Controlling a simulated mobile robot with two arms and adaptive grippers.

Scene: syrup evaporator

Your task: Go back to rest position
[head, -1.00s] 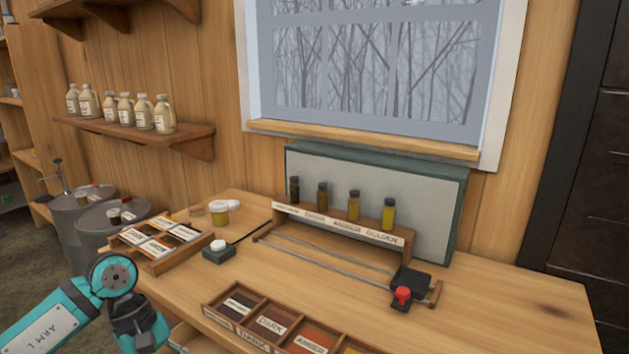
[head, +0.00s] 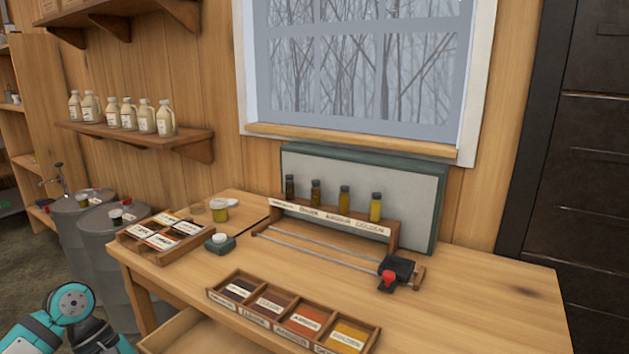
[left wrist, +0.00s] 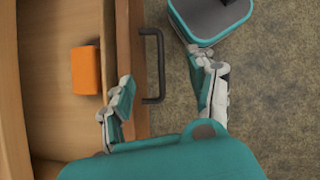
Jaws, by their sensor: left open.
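My left arm (head: 62,312) shows at the lower left of the head view, with its gripper cut off by the bottom edge. In the left wrist view my left gripper (left wrist: 165,105) is open, its two fingers wide apart with nothing between them but the floor and a dark drawer handle (left wrist: 155,65). The drawer (left wrist: 60,125) is pulled out and holds an orange block (left wrist: 86,70). The left finger overlaps the drawer's front edge in the picture; I cannot tell whether it touches. My right gripper is not in view.
The wooden table (head: 500,300) carries a label box with several compartments (head: 375,340), a card tray (head: 135,250), a sample rack (head: 390,235) with several vials, a jar (head: 219,214) and a slider with a red knob (head: 388,280). Grey drums (head: 105,255) stand left of the table.

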